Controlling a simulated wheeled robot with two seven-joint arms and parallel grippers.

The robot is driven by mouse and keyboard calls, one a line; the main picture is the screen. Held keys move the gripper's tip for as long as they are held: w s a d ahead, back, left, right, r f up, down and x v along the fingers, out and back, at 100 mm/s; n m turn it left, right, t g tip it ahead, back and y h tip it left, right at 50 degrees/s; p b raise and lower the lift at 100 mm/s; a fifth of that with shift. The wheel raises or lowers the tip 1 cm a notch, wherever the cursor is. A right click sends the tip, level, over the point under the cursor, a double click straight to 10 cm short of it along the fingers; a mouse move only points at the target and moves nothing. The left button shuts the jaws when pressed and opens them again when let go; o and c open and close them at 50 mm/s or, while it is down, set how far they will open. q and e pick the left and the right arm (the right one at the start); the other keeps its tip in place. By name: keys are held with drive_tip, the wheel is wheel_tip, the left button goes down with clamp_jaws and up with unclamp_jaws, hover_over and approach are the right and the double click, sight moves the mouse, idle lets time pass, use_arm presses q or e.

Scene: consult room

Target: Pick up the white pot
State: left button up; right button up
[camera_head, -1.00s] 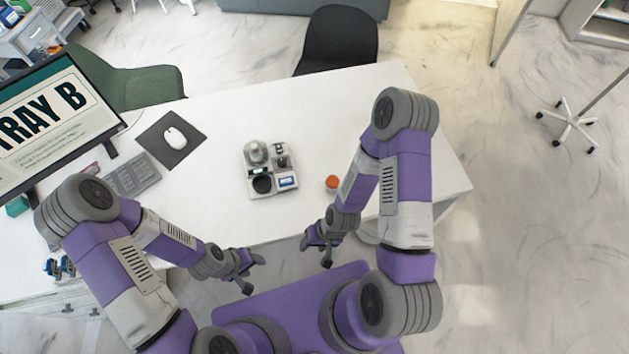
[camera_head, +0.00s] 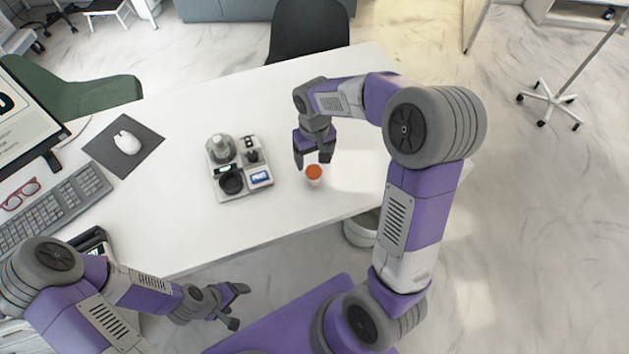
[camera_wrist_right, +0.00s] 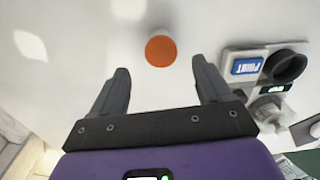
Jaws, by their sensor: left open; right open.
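The white pot (camera_head: 314,181) is small, has an orange lid, and stands upright on the white table. My right gripper (camera_head: 312,161) is open and empty above the table, close to the pot on its far side. In the right wrist view, the pot's orange lid (camera_wrist_right: 161,50) shows just beyond the gap between my open fingertips (camera_wrist_right: 160,68); the lid hides most of its body. I cannot tell the exact height between fingers and pot. My left gripper (camera_head: 238,307) is open and empty, off the table's front edge.
A grey tray (camera_head: 241,191) with several devices stands left of the pot; its blue label (camera_wrist_right: 246,66) shows in the wrist view. A mouse (camera_head: 127,142) and keyboard (camera_head: 62,208) lie further left. The table (camera_head: 190,225) is clear in front of the tray.

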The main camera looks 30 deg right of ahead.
sight(314, 171)
wheel_tip(314, 171, down, 7)
drive_tip(key=b, duration=0.3)
drive_tip(key=shift+s+a+f, duration=0.1)
drive_tip(key=shift+f, duration=0.1)
drive_tip(key=shift+r, duration=0.1)
drive_tip(key=shift+c, duration=0.2)
drive_tip(key=c, duration=1.1)
